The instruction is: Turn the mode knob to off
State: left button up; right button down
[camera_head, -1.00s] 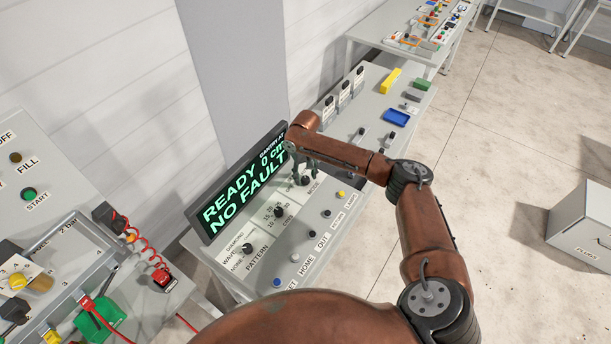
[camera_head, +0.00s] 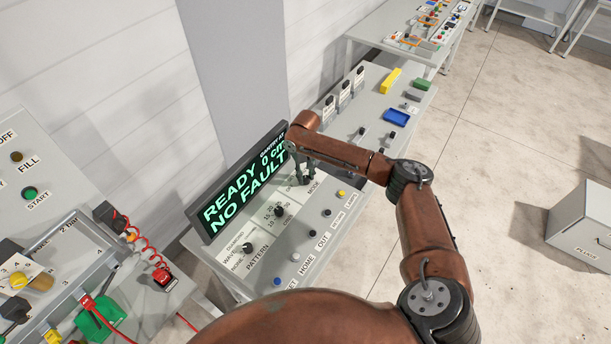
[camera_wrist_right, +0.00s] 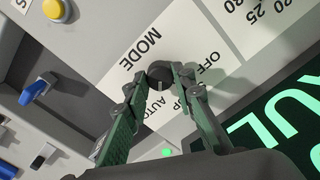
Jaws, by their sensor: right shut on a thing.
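The mode knob (camera_wrist_right: 160,75) is a small round black knob on a white label plate marked MODE, with OFF, AUTO and a partly hidden word around it. A pale line on it faces down the wrist picture, away from the OFF label (camera_wrist_right: 209,58); the exact setting is hard to tell. My right gripper (camera_head: 305,179) is down at the panel (camera_head: 323,240), its fingers largely hiding the knob in the head view. In the wrist view the right gripper (camera_wrist_right: 159,79) is shut on the knob, one fingertip on each side. My left gripper is not in view.
The pattern knob (camera_head: 247,249) is nearer. A yellow button (camera_head: 341,194) and a blue-handled lever (camera_wrist_right: 40,84) are close by. A blue tray (camera_head: 397,117) lies farther back.

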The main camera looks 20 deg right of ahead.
jog(key=shift+p, duration=0.3)
jog(key=n+p, duration=0.2)
jog(key=n, duration=0.1)
jog(key=shift+r+p, duration=0.15)
jog(key=shift+p, duration=0.25)
jog(key=shift+n+p, duration=0.6)
jog(key=shift+n, duration=0.4)
jog(key=n+p, duration=0.1)
jog(key=n, duration=0.1)
jog(key=shift+n, duration=0.3)
jog(key=n+p, duration=0.1)
jog(key=n, duration=0.3)
jog(key=shift+n+p, duration=0.3)
jog(key=shift+p, duration=0.05)
jog(key=n, duration=0.5)
jog(key=shift+a+f+n, duration=0.1)
jog(key=shift+f+n, duration=0.1)
jog(key=shift+n, duration=0.1)
jog(key=c, duration=1.6)
grip_release()
